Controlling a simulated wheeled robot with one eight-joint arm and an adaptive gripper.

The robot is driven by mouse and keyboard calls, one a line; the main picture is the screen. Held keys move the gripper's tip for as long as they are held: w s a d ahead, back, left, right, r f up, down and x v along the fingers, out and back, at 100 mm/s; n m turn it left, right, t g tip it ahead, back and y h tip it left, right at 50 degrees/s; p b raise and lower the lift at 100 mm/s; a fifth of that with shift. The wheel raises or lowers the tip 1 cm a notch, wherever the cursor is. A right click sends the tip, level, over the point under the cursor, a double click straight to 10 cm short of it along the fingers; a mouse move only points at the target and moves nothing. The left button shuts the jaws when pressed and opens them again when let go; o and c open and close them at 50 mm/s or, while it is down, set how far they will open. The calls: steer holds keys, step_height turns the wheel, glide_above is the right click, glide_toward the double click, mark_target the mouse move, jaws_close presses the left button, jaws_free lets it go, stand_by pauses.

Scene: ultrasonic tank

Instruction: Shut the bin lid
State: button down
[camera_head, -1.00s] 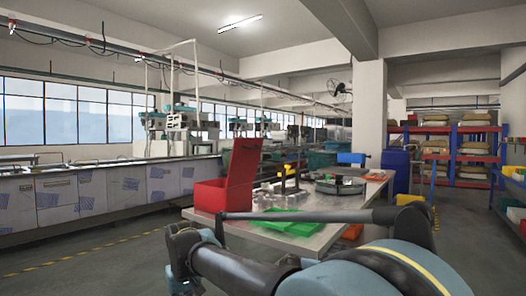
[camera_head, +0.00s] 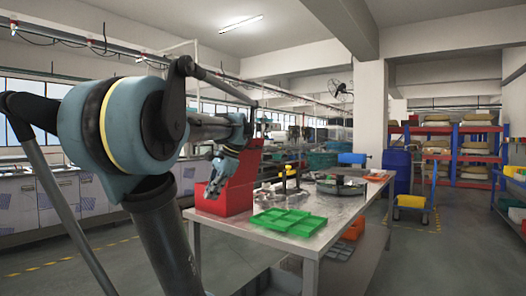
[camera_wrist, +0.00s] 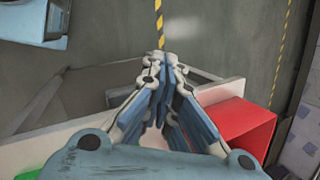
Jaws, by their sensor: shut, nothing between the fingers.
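The red bin (camera_head: 236,203) stands on the near left corner of the metal table. Its red lid (camera_head: 246,168) is open and stands up, leaning slightly right. My gripper (camera_head: 213,186) is shut and empty. In the head view it points down and overlaps the lid and the bin's left part. I cannot tell whether it touches either. In the wrist view my gripper (camera_wrist: 172,65) has its blue-padded fingers close together, and a red part of the bin (camera_wrist: 243,123) shows right of them. The bin's inside is hidden.
A green compartment tray (camera_head: 288,222) lies right of the bin on the metal table (camera_head: 262,241). A round dark fixture (camera_head: 341,186) sits farther back. A blue drum (camera_head: 396,171) and a yellow cart (camera_head: 411,202) stand beyond. The floor left of the table is clear.

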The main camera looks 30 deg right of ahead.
steer(key=s+d+r+m+t, duration=0.25)
steer(key=d+r+m, duration=0.45)
steer(key=d+r, duration=0.6)
steer(key=s+d+r+m+t, duration=0.1)
steer(key=d+r+m+t, duration=0.2)
steer(key=d+r+m, duration=1)
steer(key=w+f+n, duration=0.5)
steer(key=w+f, duration=0.5)
steer(key=f, duration=0.1)
steer(key=shift+w, duration=0.15)
steer(key=shift+w+r+n+g, duration=0.1)
steer(key=shift+n+g, duration=0.15)
steer(key=shift+n, duration=0.05)
